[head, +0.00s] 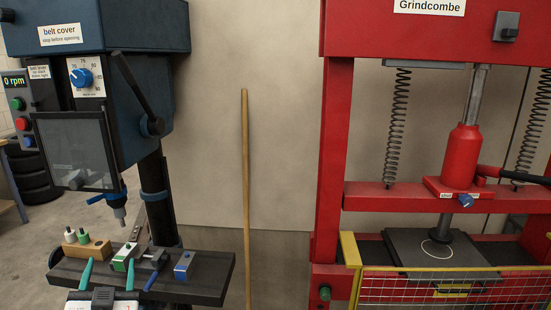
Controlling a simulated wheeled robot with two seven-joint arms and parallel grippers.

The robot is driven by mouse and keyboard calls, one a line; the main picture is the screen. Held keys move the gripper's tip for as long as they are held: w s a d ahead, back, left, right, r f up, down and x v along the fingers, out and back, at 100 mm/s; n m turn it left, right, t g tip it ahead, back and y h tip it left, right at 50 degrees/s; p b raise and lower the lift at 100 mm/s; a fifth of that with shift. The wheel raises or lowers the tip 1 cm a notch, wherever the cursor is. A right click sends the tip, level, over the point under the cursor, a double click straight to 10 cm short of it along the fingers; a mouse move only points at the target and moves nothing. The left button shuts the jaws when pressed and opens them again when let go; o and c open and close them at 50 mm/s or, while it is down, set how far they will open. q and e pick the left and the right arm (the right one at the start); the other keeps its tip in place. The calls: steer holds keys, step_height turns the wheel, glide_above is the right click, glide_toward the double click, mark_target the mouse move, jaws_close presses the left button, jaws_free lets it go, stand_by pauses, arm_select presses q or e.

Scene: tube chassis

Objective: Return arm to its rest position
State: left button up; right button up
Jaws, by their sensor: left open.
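My left gripper (110,266) is at the bottom left of the head view, with two teal fingers pointing up in the picture. The fingers are spread apart with nothing seen between them. They appear in front of the dark drill press table (205,286), and I cannot tell how close they are to it. Most of the left arm is below the frame. My right gripper is not in view.
A blue drill press (140,25) with a clear guard (75,150) stands left. Its table carries a wooden block (88,249) and several small blocks. A wooden pole (246,190) leans on the wall. A red press (333,160) with a yellow mesh guard (430,288) stands right.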

arm_select(q)
steer(key=s+d+f+g+h, duration=0.15)
steer(key=s+f+g, duration=0.3)
steer(key=f, duration=0.45)
steer(key=s+d+f+g+h, duration=0.1)
steer(key=s+d+f+g, duration=0.1)
steer(key=s+f+g, duration=0.45)
steer(key=s+d+f+m+g+h, duration=0.1)
steer(key=s+d+f+g, duration=0.15)
steer(key=s+f, duration=0.2)
steer(key=s+d+f+g+h, duration=0.1)
steer(key=s+d+f+h, duration=0.15)
steer(key=s, duration=0.35)
steer(key=s+d+f+m+g+h, duration=0.1)
steer(key=s+d+f+g, duration=0.15)
steer(key=s+f, duration=0.2)
step_height(320, 180, down, 26)
steer(key=s, duration=0.1)
steer(key=s+a+f+g, duration=0.1)
steer(key=s+a+f, duration=0.2)
steer(key=s+f, duration=1.3)
steer(key=shift+s+y, duration=0.25)
steer(key=shift+y, duration=0.05)
